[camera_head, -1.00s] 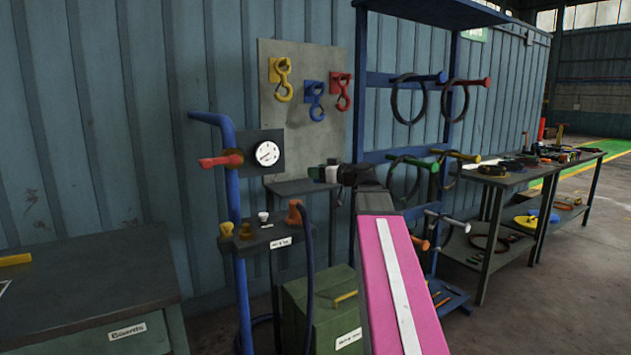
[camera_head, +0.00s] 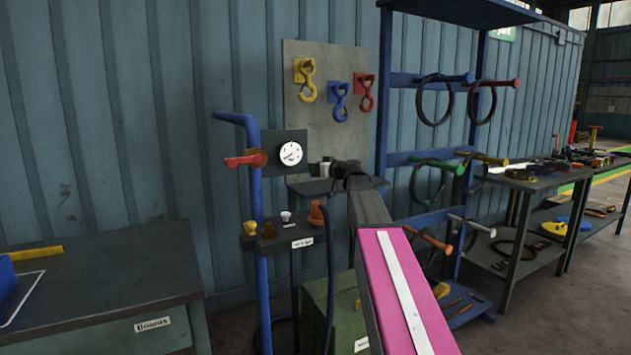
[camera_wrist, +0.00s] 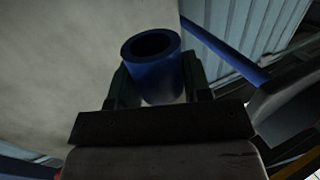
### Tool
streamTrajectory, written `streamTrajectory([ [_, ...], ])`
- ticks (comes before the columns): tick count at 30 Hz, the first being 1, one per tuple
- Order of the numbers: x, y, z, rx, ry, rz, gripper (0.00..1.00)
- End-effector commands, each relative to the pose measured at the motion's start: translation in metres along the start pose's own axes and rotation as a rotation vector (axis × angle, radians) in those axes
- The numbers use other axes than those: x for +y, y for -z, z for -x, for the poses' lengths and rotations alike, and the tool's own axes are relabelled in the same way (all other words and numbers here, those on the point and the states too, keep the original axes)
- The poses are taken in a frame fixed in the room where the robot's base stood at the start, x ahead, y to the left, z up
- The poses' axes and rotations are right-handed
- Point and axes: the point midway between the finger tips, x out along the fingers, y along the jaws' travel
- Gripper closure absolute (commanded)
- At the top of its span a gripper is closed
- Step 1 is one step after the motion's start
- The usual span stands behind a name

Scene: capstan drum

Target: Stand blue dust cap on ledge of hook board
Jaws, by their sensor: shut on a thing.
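In the wrist view my gripper (camera_wrist: 160,92) is shut on the blue dust cap (camera_wrist: 155,78), a short hollow cylinder with its round opening facing up in the picture. In the head view my gripper (camera_head: 342,172) is at the ledge (camera_head: 309,188) of the hook board (camera_head: 332,62). The blue cap cannot be made out there. The ledge is a dark shelf below the pale board. Whether the cap touches the ledge cannot be told.
A pale cylinder (camera_head: 325,169) shows at the ledge beside my gripper. Yellow (camera_head: 306,80), blue (camera_head: 339,100) and red (camera_head: 365,92) hooks hang on the board. A gauge panel (camera_head: 289,154) stands left, and a blue rack (camera_head: 433,150) with hanging rings stands right.

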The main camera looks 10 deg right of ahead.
Motion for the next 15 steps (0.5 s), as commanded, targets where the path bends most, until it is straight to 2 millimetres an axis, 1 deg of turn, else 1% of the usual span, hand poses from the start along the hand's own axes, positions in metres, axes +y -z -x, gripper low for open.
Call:
streamTrajectory([
  [1,-0.001,-0.006,0.0,-0.001,0.0,-0.001,0.78],
  [8,-0.001,-0.018,0.0,0.0,0.0,-0.001,0.78],
  [14,-0.001,-0.044,-0.001,-0.001,0.0,-0.001,0.78],
  [15,0.001,-0.047,-0.004,0.0,0.0,-0.001,0.78],
])
